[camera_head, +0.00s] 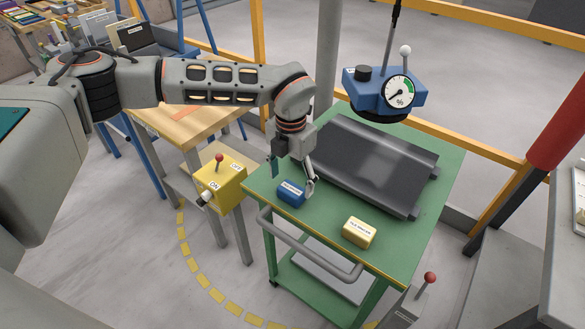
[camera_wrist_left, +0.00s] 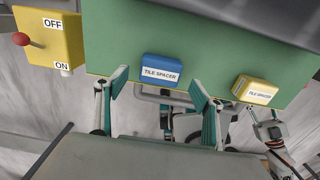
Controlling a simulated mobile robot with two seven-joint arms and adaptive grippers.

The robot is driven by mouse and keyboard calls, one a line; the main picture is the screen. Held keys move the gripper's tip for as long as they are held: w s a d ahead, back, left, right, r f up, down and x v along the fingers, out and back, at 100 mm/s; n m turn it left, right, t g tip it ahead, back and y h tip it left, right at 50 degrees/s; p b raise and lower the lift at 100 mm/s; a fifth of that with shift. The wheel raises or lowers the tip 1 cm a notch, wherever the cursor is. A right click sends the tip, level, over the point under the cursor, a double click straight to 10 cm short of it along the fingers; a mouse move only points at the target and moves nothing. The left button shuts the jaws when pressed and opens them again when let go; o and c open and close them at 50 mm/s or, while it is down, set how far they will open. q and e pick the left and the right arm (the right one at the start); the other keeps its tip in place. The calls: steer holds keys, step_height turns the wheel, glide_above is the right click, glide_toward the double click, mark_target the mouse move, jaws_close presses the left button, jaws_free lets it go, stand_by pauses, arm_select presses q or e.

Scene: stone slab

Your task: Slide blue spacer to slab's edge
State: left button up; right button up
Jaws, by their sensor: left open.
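The blue spacer (camera_head: 291,193), a small block with a white label, lies on the green cart top near its left front edge. In the left wrist view the blue spacer (camera_wrist_left: 161,70) lies between and beyond my fingertips, with no visible grip on it. The dark grey slab (camera_head: 365,160) lies on the cart behind the spacer, apart from it. My left gripper (camera_head: 293,176) is open, just above and behind the blue spacer; its spread fingers (camera_wrist_left: 160,90) also show in the wrist view. What looks like my right gripper (camera_wrist_left: 268,130) is small at the lower right there.
A yellow spacer (camera_head: 359,232) lies on the cart to the right of the blue one. A yellow ON/OFF switch box (camera_head: 220,182) stands left of the cart. A blue device with a dial (camera_head: 384,92) hangs above the slab. A handle (camera_head: 310,245) runs along the cart's front.

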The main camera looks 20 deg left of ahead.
mark_target(294, 186)
arm_select(q)
step_height(294, 186, down, 4)
steer(key=shift+r, duration=0.15)
steer(key=shift+f, duration=0.45)
arm_select(e)
steer(key=shift+w+r, duration=0.25)
steer(key=shift+w, duration=0.3)
arm_select(q)
steer(key=c, duration=1.2)
arm_select(e)
steer(key=shift+f, duration=0.1)
arm_select(q)
steer(key=shift+w, duration=0.15)
arm_select(e)
steer(key=shift+s+f, duration=0.1)
